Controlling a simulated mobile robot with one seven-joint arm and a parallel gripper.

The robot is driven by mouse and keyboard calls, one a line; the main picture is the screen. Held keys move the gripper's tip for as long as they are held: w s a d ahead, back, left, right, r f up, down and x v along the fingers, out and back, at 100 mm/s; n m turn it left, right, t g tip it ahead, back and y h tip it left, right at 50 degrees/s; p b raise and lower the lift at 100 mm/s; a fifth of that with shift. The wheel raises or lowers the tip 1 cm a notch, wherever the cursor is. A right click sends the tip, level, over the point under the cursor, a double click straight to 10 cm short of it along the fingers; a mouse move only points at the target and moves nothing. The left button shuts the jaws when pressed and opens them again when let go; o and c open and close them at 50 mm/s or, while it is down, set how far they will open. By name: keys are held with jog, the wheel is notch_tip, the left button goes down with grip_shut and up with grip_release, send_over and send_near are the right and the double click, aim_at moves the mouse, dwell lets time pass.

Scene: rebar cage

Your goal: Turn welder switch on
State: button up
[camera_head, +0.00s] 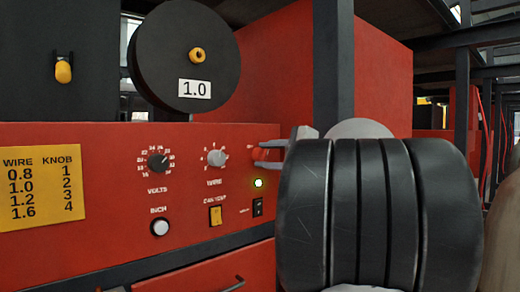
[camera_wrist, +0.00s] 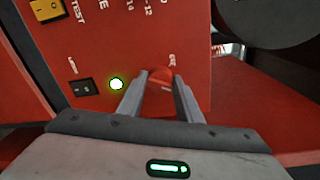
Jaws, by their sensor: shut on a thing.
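The red welder panel (camera_head: 110,240) fills the left of the head view. A red rotary switch knob (camera_wrist: 160,78) sits on it, seen in the wrist view between my two fingers. My gripper (camera_wrist: 160,84) is shut on this knob, one finger on each side. In the head view my gripper (camera_head: 262,154) reaches the panel from the right, and its fingers partly hide the knob. A small label beside the knob is too blurred to read surely.
A black rocker switch (camera_head: 258,207), a yellow switch (camera_head: 215,215), a white button (camera_head: 160,228) and dials marked volts (camera_head: 157,162) and wire (camera_head: 217,158) are nearby. A black spool (camera_head: 185,55) stands above. A dark post (camera_head: 333,60) rises behind my arm.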

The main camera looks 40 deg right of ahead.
jog(key=shift+r+m+p, duration=0.3)
jog(key=shift+m+p, duration=0.6)
jog(key=shift+m, duration=0.5)
jog(key=o, duration=1)
jog(key=shift+d, duration=0.1)
jog(key=shift+f, duration=0.15)
jog(key=shift+s, duration=0.1)
jog(key=s, duration=0.5)
jog(key=s+d, duration=0.1)
jog(key=s, duration=0.5)
jog(key=s+r, duration=0.1)
jog(key=s, duration=0.5)
jog(key=shift+s+d+r, duration=0.1)
jog(key=shift+d, duration=0.05)
